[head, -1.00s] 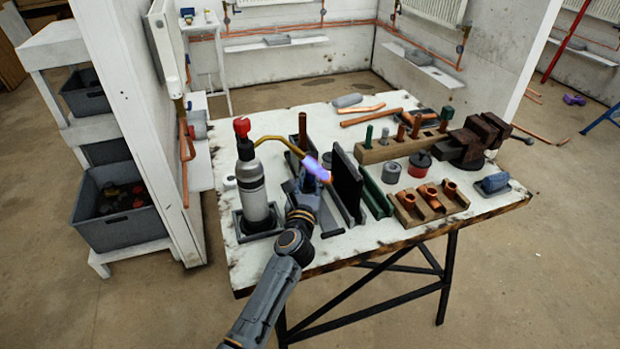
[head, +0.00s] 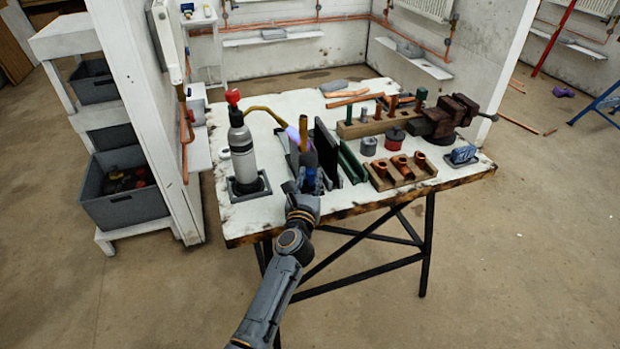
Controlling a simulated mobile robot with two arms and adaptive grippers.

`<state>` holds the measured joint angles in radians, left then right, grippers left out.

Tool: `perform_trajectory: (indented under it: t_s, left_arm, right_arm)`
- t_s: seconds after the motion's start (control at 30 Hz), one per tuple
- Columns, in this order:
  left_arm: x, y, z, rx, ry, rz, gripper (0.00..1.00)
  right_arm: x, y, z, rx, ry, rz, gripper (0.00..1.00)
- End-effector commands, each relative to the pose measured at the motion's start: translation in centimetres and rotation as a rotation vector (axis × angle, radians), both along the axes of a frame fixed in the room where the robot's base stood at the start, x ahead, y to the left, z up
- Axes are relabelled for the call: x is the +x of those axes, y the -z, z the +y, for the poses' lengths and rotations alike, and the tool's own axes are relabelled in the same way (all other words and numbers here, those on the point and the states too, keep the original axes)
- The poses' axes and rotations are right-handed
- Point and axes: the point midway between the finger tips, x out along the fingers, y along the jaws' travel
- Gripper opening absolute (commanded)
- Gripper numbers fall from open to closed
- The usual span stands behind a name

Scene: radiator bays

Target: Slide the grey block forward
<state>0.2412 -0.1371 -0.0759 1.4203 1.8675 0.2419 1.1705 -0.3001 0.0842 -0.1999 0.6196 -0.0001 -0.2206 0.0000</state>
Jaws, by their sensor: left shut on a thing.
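The grey block (head: 295,161) sits near the front of the workbench, largely hidden by my left gripper. An upright copper pipe (head: 303,130) stands there, orange-yellow where the torch's purple flame (head: 294,135) meets it. My left gripper (head: 308,181) is at the near side of the block, at the bench's front edge, and is shut on a part with blue on it; its fingertips are hard to make out. The torch bottle (head: 241,155) stands upright in a dark holder to the left. My right gripper is out of view.
A black upright panel (head: 325,152) stands close to the right, with a green rail (head: 351,163) beyond it. Wooden racks with copper fittings (head: 398,162), a vise (head: 448,119) and small tins (head: 369,146) fill the right side. The bench's back left is fairly clear.

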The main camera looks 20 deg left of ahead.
Motion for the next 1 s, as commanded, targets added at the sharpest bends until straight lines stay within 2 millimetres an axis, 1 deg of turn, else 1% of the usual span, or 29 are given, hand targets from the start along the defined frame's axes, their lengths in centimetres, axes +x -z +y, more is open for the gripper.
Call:
perform_trajectory:
  t_s: [0.03, 0.17, 0.2, 0.3, 0.5, 0.6, 0.67, 0.77, 0.87, 1.0]
  left_arm:
    - [-0.1, 0.4, -0.3, -0.005, 0.006, 0.005, 0.0]
    - [-0.2, 0.5, -0.4, -0.005, 0.006, 0.006, 0.0]
    - [-0.2, 0.5, -0.4, -0.006, 0.006, 0.007, 0.33]
    - [-0.2, 0.4, -0.3, -0.005, 0.006, 0.006, 0.5]
    - [-0.1, 0.3, -0.2, -0.003, 0.004, 0.005, 0.5]
    - [-0.2, 0.3, -0.2, -0.002, 0.003, 0.004, 0.5]
    - [-0.5, 0.3, -0.2, -0.002, 0.003, 0.004, 0.5]
    - [-1.7, 0.3, -0.3, -0.002, 0.003, 0.004, 0.5]
    - [-3.7, 0.4, -0.6, -0.003, 0.003, 0.006, 0.5]
    - [-6.8, 0.4, -1.0, -0.003, 0.004, 0.007, 0.5]
  right_arm:
    - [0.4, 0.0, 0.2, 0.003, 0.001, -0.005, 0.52]
    - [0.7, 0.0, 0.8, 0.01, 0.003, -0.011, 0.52]
    - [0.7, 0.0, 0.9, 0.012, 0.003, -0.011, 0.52]
    - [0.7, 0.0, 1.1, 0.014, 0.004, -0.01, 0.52]
    - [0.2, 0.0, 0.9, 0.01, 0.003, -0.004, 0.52]
    - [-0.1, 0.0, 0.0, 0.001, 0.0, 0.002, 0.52]
    - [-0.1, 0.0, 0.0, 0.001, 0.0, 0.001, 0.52]
    - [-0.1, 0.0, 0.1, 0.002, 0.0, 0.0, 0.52]
    - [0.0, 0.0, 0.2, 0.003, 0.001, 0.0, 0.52]
    - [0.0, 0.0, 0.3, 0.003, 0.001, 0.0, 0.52]
